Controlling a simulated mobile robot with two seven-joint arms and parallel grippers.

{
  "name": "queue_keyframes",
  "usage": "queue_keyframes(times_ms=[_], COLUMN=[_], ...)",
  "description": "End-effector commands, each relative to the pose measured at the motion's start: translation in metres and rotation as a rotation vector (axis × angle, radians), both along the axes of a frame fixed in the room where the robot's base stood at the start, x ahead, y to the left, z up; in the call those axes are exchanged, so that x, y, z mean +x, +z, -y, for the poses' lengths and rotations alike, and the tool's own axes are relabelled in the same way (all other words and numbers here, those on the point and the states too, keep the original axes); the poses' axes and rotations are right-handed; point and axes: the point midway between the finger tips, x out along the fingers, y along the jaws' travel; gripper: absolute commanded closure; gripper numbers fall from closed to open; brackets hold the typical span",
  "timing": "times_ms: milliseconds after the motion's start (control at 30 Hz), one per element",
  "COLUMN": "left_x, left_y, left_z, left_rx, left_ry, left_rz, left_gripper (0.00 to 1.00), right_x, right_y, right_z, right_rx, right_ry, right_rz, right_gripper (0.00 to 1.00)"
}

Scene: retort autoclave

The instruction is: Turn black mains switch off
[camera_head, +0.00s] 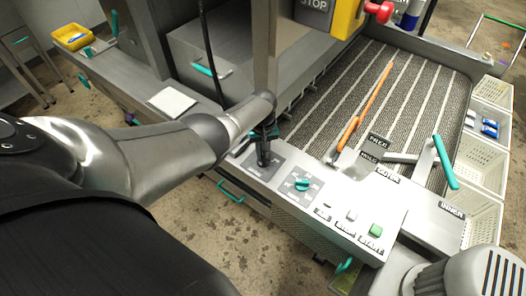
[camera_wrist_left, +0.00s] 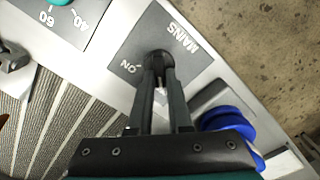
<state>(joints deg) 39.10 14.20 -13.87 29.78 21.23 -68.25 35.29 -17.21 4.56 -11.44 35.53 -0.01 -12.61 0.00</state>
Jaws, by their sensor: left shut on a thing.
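The black mains switch (camera_wrist_left: 158,58) sits on a dark grey plate (camera_wrist_left: 185,47) marked MAINS and ON. My left gripper (camera_wrist_left: 161,78) has its two fingers closed around the switch from above. In the head view the left gripper (camera_head: 263,158) points down onto the mains plate (camera_head: 283,171) at the left end of the control panel. The fingers cover most of the switch, so I cannot tell which way it points. My right gripper is not in view.
A teal dial (camera_head: 303,185) sits right of the plate. The green START button (camera_head: 376,230) and a teal-handled lever (camera_head: 445,162) are farther right. A blue round object (camera_wrist_left: 228,122) lies beside the switch in the wrist view. An orange rod (camera_head: 366,105) lies on the striped bed behind.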

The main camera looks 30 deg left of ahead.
Motion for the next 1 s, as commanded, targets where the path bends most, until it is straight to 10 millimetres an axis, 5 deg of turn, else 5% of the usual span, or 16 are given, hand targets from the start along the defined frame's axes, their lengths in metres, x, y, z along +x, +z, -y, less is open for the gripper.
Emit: queue_keyframes(times_ms=[233, 267, 500, 800, 1000], left_x=[0.001, 0.001, 0.001, 0.0, 0.001], left_y=[0.001, 0.001, 0.001, 0.002, 0.02], left_z=[-0.001, -0.001, -0.001, 0.0, -0.001], left_rx=[0.001, 0.001, 0.001, 0.0, 0.0], left_ry=[0.004, 0.004, 0.002, 0.001, 0.001], left_rz=[0.004, 0.004, 0.002, 0.001, 0.004], left_gripper=[1.0, 0.8, 0.53, 0.53, 0.53], right_x=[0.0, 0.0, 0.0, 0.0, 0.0], right_y=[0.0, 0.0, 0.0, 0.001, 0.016], right_z=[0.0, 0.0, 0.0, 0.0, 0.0], right_rx=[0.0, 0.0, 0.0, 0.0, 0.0], right_ry=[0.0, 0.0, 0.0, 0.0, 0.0], right_rz=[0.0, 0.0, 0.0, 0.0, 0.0], right_gripper=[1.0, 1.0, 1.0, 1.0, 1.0])
